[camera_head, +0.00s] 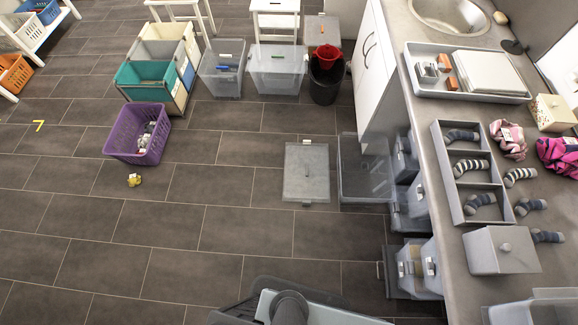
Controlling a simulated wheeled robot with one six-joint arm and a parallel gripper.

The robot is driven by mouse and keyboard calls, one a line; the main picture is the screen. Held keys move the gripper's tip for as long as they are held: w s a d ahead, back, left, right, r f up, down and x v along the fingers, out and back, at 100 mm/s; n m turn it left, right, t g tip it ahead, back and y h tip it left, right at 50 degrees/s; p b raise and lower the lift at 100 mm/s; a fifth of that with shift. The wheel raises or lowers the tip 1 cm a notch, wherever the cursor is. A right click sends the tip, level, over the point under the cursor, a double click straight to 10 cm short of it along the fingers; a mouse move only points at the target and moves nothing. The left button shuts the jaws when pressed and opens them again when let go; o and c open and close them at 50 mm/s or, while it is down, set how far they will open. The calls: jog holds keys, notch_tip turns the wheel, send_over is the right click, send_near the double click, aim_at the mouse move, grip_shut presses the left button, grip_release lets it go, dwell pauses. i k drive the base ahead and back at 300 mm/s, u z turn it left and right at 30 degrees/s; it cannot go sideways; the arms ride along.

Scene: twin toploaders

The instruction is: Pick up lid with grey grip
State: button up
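A flat translucent grey lid (306,176) lies on or just above the floor in the middle of the view. A small pale mark sits at its far edge; I cannot tell if that is its grip. An open translucent grey bin (364,183) stands right beside it on the right. I cannot tell from the picture alone which lid the task names. Parts of my own body show at the bottom edge, but my gripper's fingers do not show.
A purple basket (125,145) and a small yellow toy (134,180) are on the floor at left. Translucent bins (222,78) and a black bucket (325,85) stand at the back. The counter (443,210) bounds the right, with open drawers below. The floor at left front is clear.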

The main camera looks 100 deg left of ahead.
aim_at(306, 175)
jog(key=u, duration=1.15)
jog(key=k, duration=0.1)
jog(key=u, duration=1.7)
